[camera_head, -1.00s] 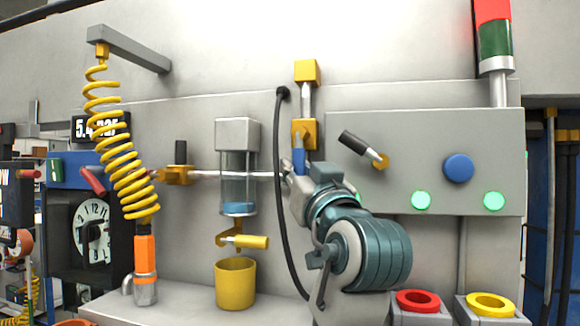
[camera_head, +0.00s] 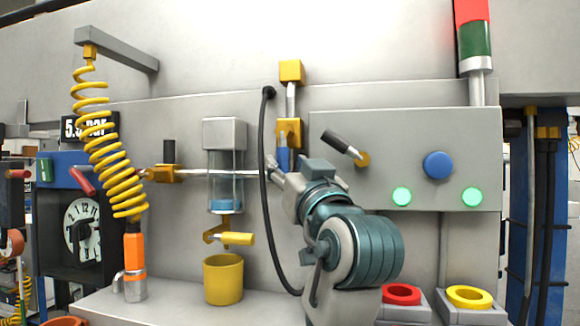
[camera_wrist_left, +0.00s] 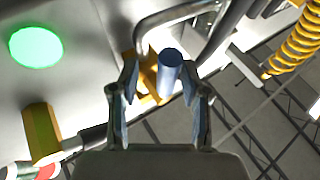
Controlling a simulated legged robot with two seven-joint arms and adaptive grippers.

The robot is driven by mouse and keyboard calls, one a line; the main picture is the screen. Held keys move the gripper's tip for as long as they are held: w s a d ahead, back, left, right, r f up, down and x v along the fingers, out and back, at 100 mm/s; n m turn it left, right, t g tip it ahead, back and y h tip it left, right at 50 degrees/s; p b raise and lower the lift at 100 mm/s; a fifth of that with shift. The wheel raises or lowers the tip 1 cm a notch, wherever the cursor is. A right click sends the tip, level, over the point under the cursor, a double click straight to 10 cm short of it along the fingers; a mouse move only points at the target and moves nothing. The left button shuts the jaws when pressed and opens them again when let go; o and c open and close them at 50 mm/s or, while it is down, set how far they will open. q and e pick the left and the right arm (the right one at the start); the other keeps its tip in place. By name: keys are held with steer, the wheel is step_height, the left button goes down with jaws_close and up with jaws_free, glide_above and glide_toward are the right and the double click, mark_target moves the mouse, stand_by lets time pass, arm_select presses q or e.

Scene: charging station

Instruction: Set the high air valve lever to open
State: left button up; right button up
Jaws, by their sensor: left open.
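The blue valve lever (camera_head: 284,158) hangs down from a yellow valve body (camera_head: 289,130) on the vertical pipe at the middle of the wall. My left gripper (camera_head: 277,172) is at its lower end, partly hidden by its own wrist. In the left wrist view, the lever's blue end (camera_wrist_left: 170,66) points toward the camera and shows between the two fingertips of my open left gripper (camera_wrist_left: 158,82), nearer the right finger. I cannot tell whether a finger touches it. My right gripper is not in view.
A black hose (camera_head: 264,190) hangs just left of my gripper. The grey panel (camera_head: 405,130) with a dark lever (camera_head: 340,141) and blue button (camera_head: 437,165) is right. A second valve with a dark handle (camera_head: 169,152) and a yellow cup (camera_head: 223,280) are left.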

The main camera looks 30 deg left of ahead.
arm_select(q)
steer(key=v, duration=1.2)
steer(key=shift+d, duration=0.15)
